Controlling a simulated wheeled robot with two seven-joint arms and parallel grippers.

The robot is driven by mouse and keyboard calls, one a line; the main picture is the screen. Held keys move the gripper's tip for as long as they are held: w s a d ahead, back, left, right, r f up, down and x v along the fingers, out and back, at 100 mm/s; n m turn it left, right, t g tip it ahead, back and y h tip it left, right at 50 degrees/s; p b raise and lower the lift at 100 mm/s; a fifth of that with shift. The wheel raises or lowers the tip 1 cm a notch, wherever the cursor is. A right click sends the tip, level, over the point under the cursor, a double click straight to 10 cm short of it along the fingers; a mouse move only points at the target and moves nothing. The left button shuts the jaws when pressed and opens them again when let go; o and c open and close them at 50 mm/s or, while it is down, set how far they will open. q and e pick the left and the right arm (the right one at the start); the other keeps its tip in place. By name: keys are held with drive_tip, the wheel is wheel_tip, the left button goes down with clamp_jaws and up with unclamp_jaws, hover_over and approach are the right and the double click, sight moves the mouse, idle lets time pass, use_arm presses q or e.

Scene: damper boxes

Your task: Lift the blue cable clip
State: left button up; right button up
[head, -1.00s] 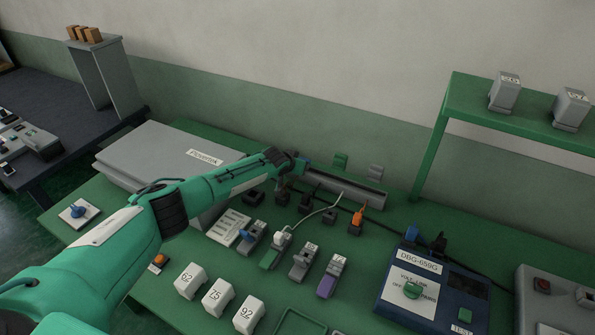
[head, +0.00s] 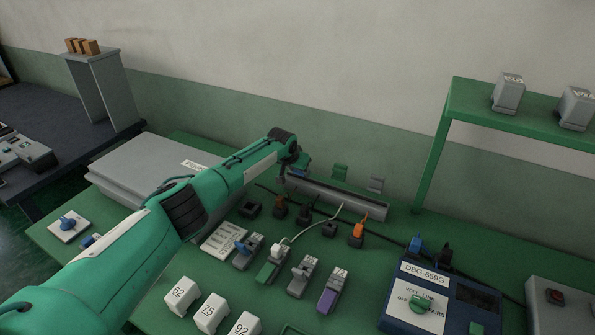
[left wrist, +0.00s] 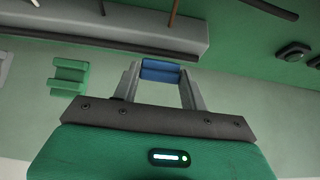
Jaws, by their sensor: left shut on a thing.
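The blue cable clip (left wrist: 160,70) is between the two grey fingers of my left gripper (left wrist: 161,76) in the left wrist view, and the gripper is shut on it. In the head view a small part of the blue clip (head: 304,172) shows beside my left gripper (head: 297,171), at the left end of the grey trough by the wall. The wrist hides most of it there. Whether the clip touches what is behind it I cannot tell. My right gripper is not in view.
A green clip (head: 340,171) and a grey clip (head: 375,184) are to the right, behind the grey trough (head: 345,199). Several plugs and a black cable lie in front. A grey case (head: 150,165) stands left; a green shelf (head: 500,112) stands right.

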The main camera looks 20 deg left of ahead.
use_arm(q)
drive_tip(key=o, duration=1)
drive_tip(key=b+v, duration=0.1)
drive_tip(key=v, duration=1.2)
drive_tip(key=shift+s+r, duration=0.2)
drive_tip(key=shift+r, duration=0.1)
